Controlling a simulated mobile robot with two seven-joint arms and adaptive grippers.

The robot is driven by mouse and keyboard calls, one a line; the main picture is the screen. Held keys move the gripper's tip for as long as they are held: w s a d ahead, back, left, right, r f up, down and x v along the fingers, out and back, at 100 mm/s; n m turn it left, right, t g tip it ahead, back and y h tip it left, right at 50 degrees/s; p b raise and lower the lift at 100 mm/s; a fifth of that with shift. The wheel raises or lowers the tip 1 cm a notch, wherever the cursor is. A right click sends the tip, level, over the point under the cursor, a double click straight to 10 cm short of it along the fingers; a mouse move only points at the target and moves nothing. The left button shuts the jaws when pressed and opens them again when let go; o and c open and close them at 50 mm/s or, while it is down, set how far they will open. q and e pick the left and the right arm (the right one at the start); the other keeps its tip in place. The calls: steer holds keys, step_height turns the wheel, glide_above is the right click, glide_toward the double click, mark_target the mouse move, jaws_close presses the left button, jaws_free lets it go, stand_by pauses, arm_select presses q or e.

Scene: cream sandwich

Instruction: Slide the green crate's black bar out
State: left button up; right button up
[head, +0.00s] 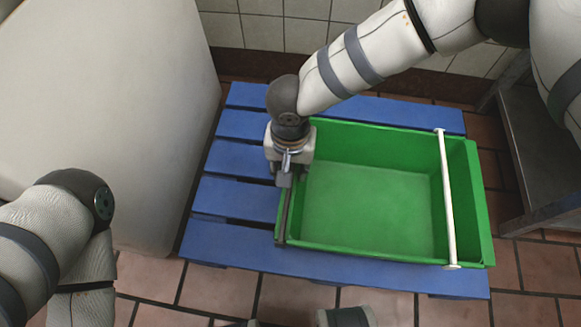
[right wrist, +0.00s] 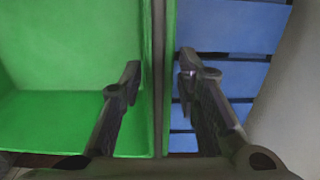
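The green crate (head: 370,210) sits on the blue pallet, open at the top and empty. Its black bar (head: 282,222) shows as a thin dark strip along the left rim, partly hidden by my right gripper (head: 284,181). In the right wrist view the bar (right wrist: 158,60) runs along the crate wall, between the two fingers of my right gripper (right wrist: 160,80). The fingers are apart, one on the crate's inner side and one over the pallet, with gaps to the bar. My left arm is at the lower left; its gripper is out of view.
A white bar (head: 447,200) spans the crate near its right end. The blue pallet (head: 222,192) lies on a brown tile floor. A large pale block (head: 110,90) stands left of the pallet, and a grey metal stand (head: 540,150) is at the right.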

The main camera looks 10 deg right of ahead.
step_height(320, 180, up, 12)
stand_by(0.3)
